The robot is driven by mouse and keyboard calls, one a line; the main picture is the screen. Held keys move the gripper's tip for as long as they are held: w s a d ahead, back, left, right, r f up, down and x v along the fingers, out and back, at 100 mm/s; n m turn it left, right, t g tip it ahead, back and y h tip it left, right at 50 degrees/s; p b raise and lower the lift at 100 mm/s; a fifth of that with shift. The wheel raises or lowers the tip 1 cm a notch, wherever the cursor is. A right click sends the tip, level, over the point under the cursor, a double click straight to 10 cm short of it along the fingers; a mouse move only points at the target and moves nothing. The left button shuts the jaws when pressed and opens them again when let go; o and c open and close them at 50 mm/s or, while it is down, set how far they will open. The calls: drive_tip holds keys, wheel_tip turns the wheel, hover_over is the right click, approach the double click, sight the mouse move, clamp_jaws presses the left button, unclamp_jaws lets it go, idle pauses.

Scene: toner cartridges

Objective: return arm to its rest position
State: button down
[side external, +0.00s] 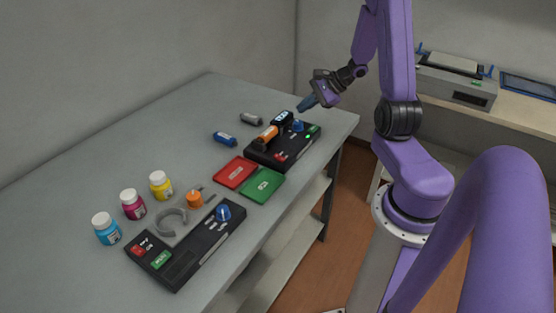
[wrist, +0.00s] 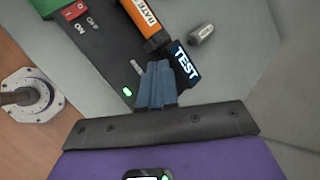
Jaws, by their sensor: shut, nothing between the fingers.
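My gripper (side external: 307,103) is shut and empty. Its blue fingers sit together in the wrist view (wrist: 158,85). It hangs in the air above and beyond the far right end of the table, near the black test device (side external: 285,146). An orange cartridge (side external: 267,134) lies on that device, beside its small display, which reads "TEST" in the wrist view (wrist: 187,62). A green light shows on the device. My gripper is apart from the device and the cartridge.
The grey table (side external: 130,130) also holds a blue cartridge (side external: 224,139), a grey cartridge (side external: 251,119), a red tray (side external: 236,173), a green tray (side external: 262,185), a second black device (side external: 187,248) and three bottles (side external: 133,204). A bench with a printer-like machine (side external: 456,84) stands at the back right.

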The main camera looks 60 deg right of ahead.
drive_tip(key=s+a+r+n+g+y, duration=0.1)
drive_tip(key=a+r+n+g, duration=0.1)
drive_tip(key=a+n, duration=0.45)
drive_tip(key=s+a+r+n+g+y, duration=0.1)
drive_tip(key=s+a+r+n+g, duration=0.15)
drive_tip(key=a, duration=0.65)
drive_tip(key=a+r+n+g+y, duration=0.1)
drive_tip(key=a+n+g+y, duration=0.15)
drive_tip(key=a+n, duration=0.4)
drive_tip(key=s+a+r+n+h, duration=0.1)
drive_tip(key=s+a+n+h, duration=0.1)
drive_tip(key=s+n, duration=0.4)
drive_tip(key=s+a+r+n+h, duration=0.2)
drive_tip(key=s+a+n+h, duration=0.1)
drive_tip(key=s+n, duration=0.3)
drive_tip(key=s+a+r+n+g+h, duration=0.1)
drive_tip(key=s+a+n+h, duration=0.1)
drive_tip(key=s+a+n, duration=0.2)
drive_tip(key=s+n, duration=0.3)
drive_tip(key=shift+r+h, duration=0.25)
drive_tip(key=shift+h, duration=0.1)
